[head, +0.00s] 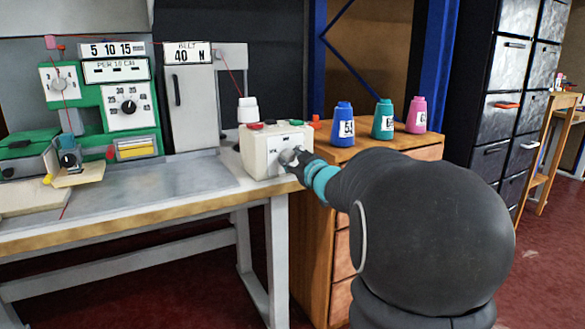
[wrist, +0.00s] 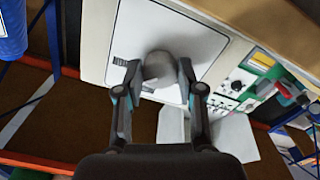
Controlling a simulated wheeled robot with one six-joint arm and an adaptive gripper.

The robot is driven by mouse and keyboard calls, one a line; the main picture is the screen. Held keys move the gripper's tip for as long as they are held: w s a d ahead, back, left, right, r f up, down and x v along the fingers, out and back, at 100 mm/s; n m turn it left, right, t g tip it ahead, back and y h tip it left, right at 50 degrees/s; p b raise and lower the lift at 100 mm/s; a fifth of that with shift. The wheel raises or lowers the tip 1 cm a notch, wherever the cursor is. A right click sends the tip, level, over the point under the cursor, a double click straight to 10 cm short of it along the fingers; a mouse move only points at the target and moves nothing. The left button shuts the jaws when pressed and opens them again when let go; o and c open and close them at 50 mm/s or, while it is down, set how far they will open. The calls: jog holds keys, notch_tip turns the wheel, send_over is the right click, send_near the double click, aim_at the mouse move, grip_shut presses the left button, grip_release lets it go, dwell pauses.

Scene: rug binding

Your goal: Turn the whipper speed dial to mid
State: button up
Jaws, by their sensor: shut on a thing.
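The whipper is a cream box (head: 258,153) at the right end of the workbench, with coloured buttons on top. Its speed dial (head: 287,156) is a grey round knob on the front face, partly hidden by my gripper (head: 297,161). In the wrist view the knob (wrist: 158,64) sits between the two fingertips of my gripper (wrist: 158,72), which is shut on it from both sides. The white front panel (wrist: 190,45) shows around the knob, with a small dark marking left of it. I cannot make out where the dial points.
A wooden drawer cabinet (head: 375,150) stands right of the bench, with blue (head: 343,124), teal (head: 383,120) and pink (head: 416,115) thread cones on top. A green machine (head: 125,105) with dials stands left. The metal bench top (head: 120,195) is clear in front.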

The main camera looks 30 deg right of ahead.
jog(key=n+b, duration=0.3)
jog(key=n, duration=0.1)
jog(key=shift+f+n, duration=0.15)
jog(key=shift+n, duration=0.15)
jog(key=n+b, duration=0.2)
jog(key=n, duration=0.2)
jog(key=shift+r+b, duration=0.2)
jog(key=shift+b, duration=0.2)
jog(key=shift+n, duration=0.3)
jog(key=o, duration=1.1)
jog(key=shift+o, duration=0.2)
jog(key=s, duration=1.2)
jog(key=shift+d, duration=0.2)
